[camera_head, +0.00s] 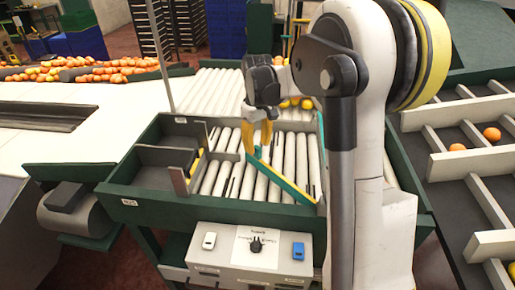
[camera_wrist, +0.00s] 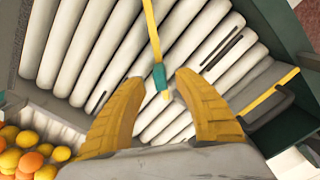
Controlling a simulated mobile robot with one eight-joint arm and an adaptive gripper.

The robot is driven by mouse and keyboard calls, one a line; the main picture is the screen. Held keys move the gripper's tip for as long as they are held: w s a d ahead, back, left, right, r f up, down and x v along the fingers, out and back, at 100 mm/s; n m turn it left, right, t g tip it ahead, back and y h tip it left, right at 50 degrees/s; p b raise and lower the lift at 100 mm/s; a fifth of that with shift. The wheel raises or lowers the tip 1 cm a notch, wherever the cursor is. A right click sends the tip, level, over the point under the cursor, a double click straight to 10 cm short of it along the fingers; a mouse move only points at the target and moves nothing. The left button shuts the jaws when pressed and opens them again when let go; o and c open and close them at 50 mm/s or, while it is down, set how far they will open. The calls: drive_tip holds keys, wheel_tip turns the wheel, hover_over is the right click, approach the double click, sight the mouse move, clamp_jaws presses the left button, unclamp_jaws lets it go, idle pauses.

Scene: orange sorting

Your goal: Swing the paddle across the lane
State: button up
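The paddle (camera_head: 283,180) is a thin teal and yellow bar lying diagonally over the white rollers of the lane (camera_head: 222,178), from below my gripper toward the lower right. My gripper (camera_head: 259,146) has two yellow fingers and points down over the paddle's upper left end. I cannot tell whether the fingertips reach down to the paddle's height. My arm hides part of the lane's right side.
A control box (camera_head: 255,250) with a black knob stands at the lane's front. Dark side compartments (camera_head: 160,160) lie left of the rollers. Oranges and lemons (camera_wrist: 22,150) lie at the wrist view's lower left. A divided sorting table (camera_head: 470,163) stands at right.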

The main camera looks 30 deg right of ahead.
wheel_tip(320, 180, up, 10)
drive_tip(key=shift+r, duration=0.25)
idle(0.5)
